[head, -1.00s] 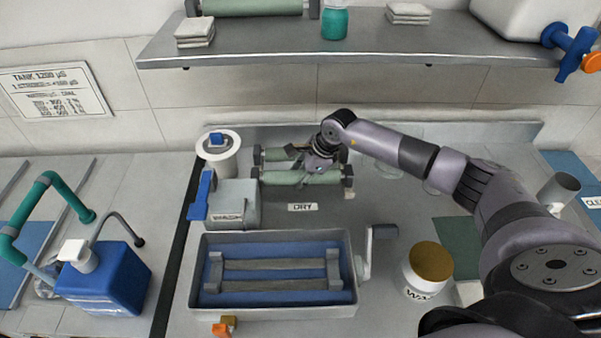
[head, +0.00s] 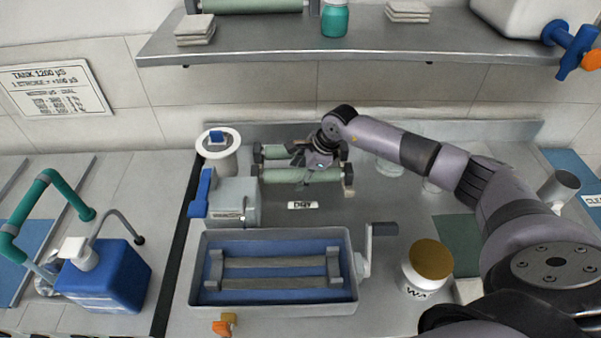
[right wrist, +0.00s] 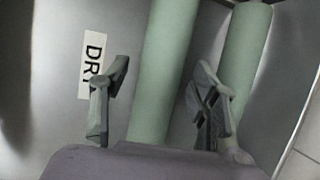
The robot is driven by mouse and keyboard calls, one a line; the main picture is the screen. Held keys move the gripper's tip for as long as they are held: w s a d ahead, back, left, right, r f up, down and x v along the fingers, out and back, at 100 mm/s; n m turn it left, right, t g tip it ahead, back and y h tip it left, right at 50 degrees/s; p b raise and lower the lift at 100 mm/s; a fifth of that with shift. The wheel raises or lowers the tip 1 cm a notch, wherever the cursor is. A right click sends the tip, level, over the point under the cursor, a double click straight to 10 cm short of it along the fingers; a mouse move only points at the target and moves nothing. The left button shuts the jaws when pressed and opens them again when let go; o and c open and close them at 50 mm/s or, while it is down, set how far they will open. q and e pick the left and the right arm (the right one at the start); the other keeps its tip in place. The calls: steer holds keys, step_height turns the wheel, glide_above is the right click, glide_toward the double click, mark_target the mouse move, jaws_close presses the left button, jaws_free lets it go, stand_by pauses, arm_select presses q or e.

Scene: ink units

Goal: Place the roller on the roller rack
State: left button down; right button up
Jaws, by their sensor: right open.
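Two pale green rollers lie side by side near the back of the counter, behind the "DRY" label. The front roller (head: 284,175) and the back roller (head: 276,152) have dark pieces at their ends, apparently rack supports (head: 348,176). My right gripper (head: 306,163) is over the front roller, partly hiding both rollers. In the right wrist view my right gripper (right wrist: 160,80) is open, its fingers apart on either side of one roller (right wrist: 165,60). The other roller (right wrist: 246,50) lies beyond the right finger. I cannot tell whether the fingers touch a roller. My left gripper is not in view.
A grey tray with blue inside (head: 275,305) stands in front, with a crank (head: 380,232) at its right. A grey box (head: 236,200) and a white canister (head: 218,150) stand left of the rollers. A wax jar (head: 425,270) is at right. A shelf (head: 350,45) hangs above.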

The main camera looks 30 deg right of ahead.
steer(key=b+v, duration=0.2)
steer(key=v, duration=0.9)
steer(key=shift+r, duration=0.3)
steer(key=shift+s+f, duration=0.1)
steer(key=shift+s, duration=0.1)
